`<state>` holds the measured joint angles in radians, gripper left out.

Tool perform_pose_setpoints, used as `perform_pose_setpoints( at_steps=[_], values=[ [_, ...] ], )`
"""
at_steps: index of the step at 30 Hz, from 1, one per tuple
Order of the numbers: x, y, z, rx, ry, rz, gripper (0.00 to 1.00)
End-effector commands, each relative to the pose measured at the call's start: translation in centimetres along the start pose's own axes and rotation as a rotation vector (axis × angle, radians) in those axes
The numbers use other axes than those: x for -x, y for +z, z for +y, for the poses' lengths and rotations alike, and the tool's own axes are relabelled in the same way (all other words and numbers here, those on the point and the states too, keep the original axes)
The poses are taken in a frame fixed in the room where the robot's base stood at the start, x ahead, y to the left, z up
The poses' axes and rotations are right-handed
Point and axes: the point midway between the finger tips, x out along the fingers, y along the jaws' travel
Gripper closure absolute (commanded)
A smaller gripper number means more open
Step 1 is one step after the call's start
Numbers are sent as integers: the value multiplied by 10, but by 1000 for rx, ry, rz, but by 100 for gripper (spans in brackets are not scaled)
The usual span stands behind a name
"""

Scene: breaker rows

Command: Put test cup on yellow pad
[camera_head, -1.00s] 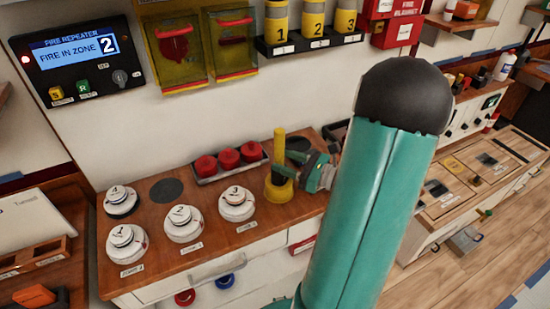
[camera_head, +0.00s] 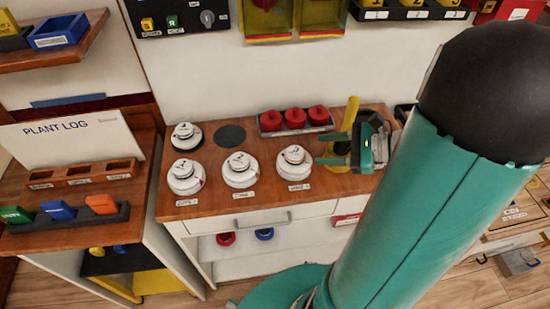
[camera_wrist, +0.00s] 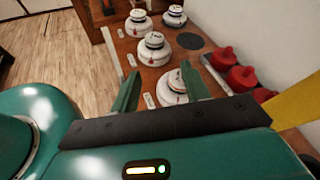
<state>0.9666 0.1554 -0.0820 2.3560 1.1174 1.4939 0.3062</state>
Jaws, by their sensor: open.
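A yellow upright piece with a wider yellow base (camera_head: 351,112), which may be the test cup, stands on the wooden counter beside my gripper, partly hidden behind it. Part of a yellow thing also shows at the right of the wrist view (camera_wrist: 297,103). My gripper (camera_head: 326,148) is open and empty, with its fingers pointing left over the counter. In the wrist view, my gripper (camera_wrist: 163,80) has a white detector (camera_wrist: 173,88) beyond and between its fingers. A yellow flat surface (camera_head: 160,283), possibly the yellow pad, shows low at the left.
Several white detectors (camera_head: 240,170) stand on the counter, with a dark round pad (camera_head: 230,135) behind them. A plant log desk (camera_head: 60,165) is at the left. My arm hides the right side.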

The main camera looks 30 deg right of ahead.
Motion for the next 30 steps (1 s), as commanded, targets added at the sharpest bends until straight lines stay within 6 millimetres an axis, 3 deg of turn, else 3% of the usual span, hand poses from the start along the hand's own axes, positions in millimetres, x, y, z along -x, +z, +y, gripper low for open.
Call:
perform_pose_setpoints(
  at_steps=[1, 4, 12, 21, 25, 30],
  values=[
    [-19, 18, 14, 110, 111, 53, 54],
    [-44, 40, 43, 330, 312, 162, 54],
    [-68, 82, 98, 1043, 739, 421, 54],
    [-66, 138, 107, 1861, 934, 629, 54],
    [-65, 152, 106, 2020, 941, 668, 54],
    [-65, 154, 105, 2047, 945, 676, 54]
  ],
)
